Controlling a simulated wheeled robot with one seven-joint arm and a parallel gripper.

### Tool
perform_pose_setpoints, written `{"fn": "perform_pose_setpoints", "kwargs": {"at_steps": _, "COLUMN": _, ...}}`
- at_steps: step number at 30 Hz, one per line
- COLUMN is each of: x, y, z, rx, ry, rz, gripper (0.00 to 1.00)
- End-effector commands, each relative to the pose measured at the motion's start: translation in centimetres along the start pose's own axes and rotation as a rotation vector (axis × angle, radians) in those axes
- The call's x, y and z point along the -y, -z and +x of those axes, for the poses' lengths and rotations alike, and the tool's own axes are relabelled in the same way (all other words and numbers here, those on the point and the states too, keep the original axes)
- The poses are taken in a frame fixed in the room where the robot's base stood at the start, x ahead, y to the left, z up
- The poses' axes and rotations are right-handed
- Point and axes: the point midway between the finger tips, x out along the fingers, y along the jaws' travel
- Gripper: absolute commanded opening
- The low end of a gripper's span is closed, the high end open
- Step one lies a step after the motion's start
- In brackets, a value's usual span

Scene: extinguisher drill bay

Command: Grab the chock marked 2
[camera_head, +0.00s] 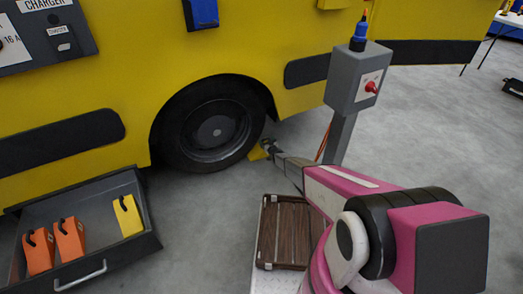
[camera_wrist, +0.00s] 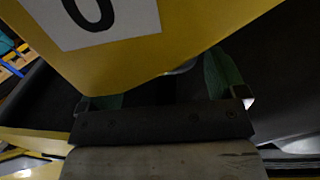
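A yellow chock (camera_head: 257,153) sits on the floor against the vehicle's wheel. In the wrist view a yellow chock (camera_wrist: 150,62) fills the upper middle, with a white label bearing a rounded figure like a 0, cut off at the top. My gripper (camera_head: 268,148) is at the wheel chock; in the wrist view its two fingers (camera_wrist: 165,92) stand apart, with the yellow body in front of and above them. I see no clear grip. Two orange chocks (camera_head: 70,241) and one yellow chock (camera_head: 128,215) with black handles are in the open drawer; no numbers are readable. I cannot make out a 2.
The dark drawer (camera_head: 150,243) juts out at lower left, with a front handle. The wheel (camera_head: 213,125) and yellow vehicle stand behind the chock. A grey post with a switch box (camera_head: 357,80) is close on the right. A brown slatted tray (camera_head: 283,235) is below my arm.

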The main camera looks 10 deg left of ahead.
Motion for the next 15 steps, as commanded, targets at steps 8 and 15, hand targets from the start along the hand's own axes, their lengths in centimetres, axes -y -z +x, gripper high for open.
{"fn": "perform_pose_setpoints", "kwargs": {"at_steps": 8, "x": 0.01, "y": -0.01, "z": 0.01, "rx": 0.0, "ry": 0.0, "rz": 0.0, "gripper": 0.04}}
{"fn": "perform_pose_setpoints", "kwargs": {"at_steps": 15, "x": -0.05, "y": 0.21, "z": 0.0, "rx": -0.003, "ry": 0.0, "rz": 0.001, "gripper": 0.04}}
